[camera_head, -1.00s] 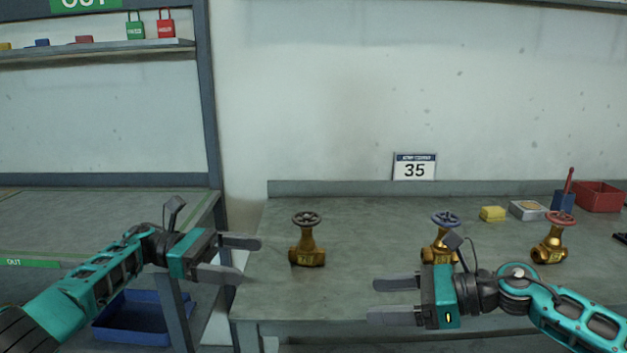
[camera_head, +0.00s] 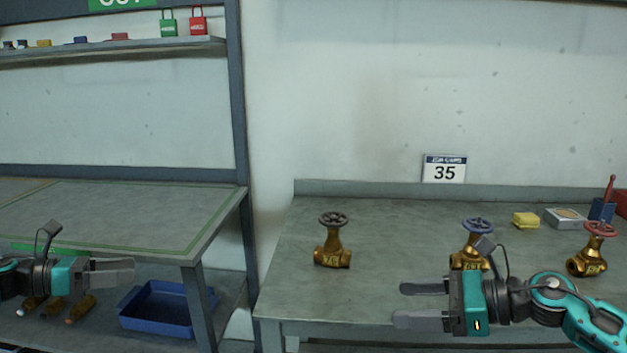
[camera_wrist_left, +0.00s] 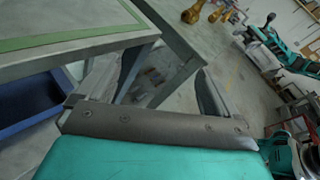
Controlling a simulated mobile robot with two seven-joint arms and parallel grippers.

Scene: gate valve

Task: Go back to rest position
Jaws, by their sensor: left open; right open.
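My left gripper (camera_head: 112,271) is at the far left of the head view, in front of the left bench, open and empty. In the left wrist view its two fingers (camera_wrist_left: 155,88) stand apart with nothing between them. My right gripper (camera_head: 422,304) is open and empty at the front edge of the right bench, its fingers pointing left. A brass valve with a dark handwheel (camera_head: 332,240) stands upright left of it. A valve with a blue handwheel (camera_head: 474,240) stands behind the right gripper, partly hidden. A valve with a red handwheel (camera_head: 591,248) stands at the right.
The right bench (camera_head: 385,225) also carries a yellow block (camera_head: 525,220), a light box (camera_head: 565,218) and a blue holder (camera_head: 600,210) at the back. A blue bin (camera_head: 160,308) is under the left bench (camera_head: 110,215). A gap separates the benches.

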